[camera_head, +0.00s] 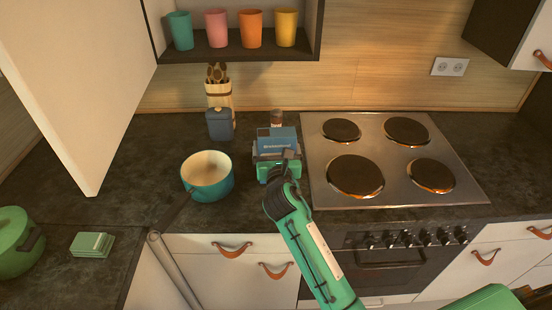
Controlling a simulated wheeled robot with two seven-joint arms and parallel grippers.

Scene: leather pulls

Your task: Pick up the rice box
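A blue box with white lettering (277,139), likely the rice box, stands on the dark counter left of the stove. The green arm reaching up from the bottom, which appears to be my right one, ends at this box. My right gripper (277,157) is at the near side of the box and covers its lower part. Its fingertips are hard to make out, so I cannot tell whether they grip the box. My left gripper is not in view.
A teal pot (207,187) and a dark blue canister (220,125) stand left of the box. A brown-topped jar (277,118) is behind it. The stove (390,185) lies close on the right. A shelf with cups (240,51) overhangs the back.

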